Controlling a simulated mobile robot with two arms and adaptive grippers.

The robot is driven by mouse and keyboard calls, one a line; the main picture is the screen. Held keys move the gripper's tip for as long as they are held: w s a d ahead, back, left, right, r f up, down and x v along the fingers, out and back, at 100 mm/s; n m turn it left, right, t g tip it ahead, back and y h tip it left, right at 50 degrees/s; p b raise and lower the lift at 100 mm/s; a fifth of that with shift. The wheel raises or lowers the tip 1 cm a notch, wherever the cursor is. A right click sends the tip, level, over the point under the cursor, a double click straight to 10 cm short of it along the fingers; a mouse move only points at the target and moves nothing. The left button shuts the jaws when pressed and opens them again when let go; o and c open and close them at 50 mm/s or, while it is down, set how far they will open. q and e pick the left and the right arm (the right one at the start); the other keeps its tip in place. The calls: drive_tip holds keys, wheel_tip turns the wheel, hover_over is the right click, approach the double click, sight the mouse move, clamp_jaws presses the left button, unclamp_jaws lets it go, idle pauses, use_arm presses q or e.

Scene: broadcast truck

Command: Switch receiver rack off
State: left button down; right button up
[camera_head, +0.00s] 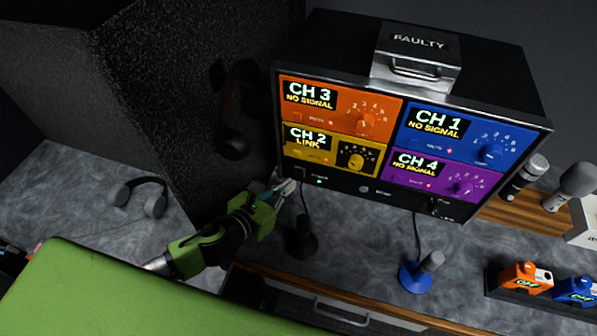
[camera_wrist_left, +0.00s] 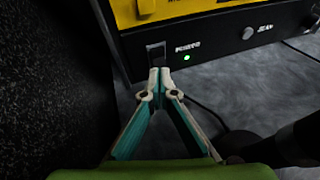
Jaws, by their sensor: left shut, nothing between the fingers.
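The receiver rack (camera_head: 390,195) is a black box with orange, blue, yellow and purple channel modules. CH 1, CH 3 and CH 4 read NO SIGNAL; CH 2 reads LINK. A dark power switch (camera_wrist_left: 156,50) sits at the lower left of its front, beside a lit green light (camera_wrist_left: 186,57), which also shows in the head view (camera_head: 319,181). My left gripper (camera_head: 290,186) is shut and empty at the rack's lower left corner. In the left wrist view its fingertips (camera_wrist_left: 160,72) are just below the switch; I cannot tell whether they touch it. My right gripper is not in view.
A FAULTY-labelled box (camera_head: 415,58) sits on top of the rack. Headphones (camera_head: 139,196) lie on the counter at left. A blue-based microphone (camera_head: 420,272) stands in front. Orange (camera_head: 526,277) and blue (camera_head: 575,291) packs sit in a tray at right. A dark speckled wall is close on the left.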

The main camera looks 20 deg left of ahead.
sight(298, 178)
use_arm(q)
drive_tip(key=shift+x, duration=1.5)
idle(0.5)
drive_tip(key=shift+s, duration=0.1)
drive_tip(key=shift+p+v, duration=0.35)
drive_tip(key=shift+v, duration=0.55)
drive_tip(key=shift+p+v, duration=0.4)
drive_tip(key=shift+v, duration=2.1)
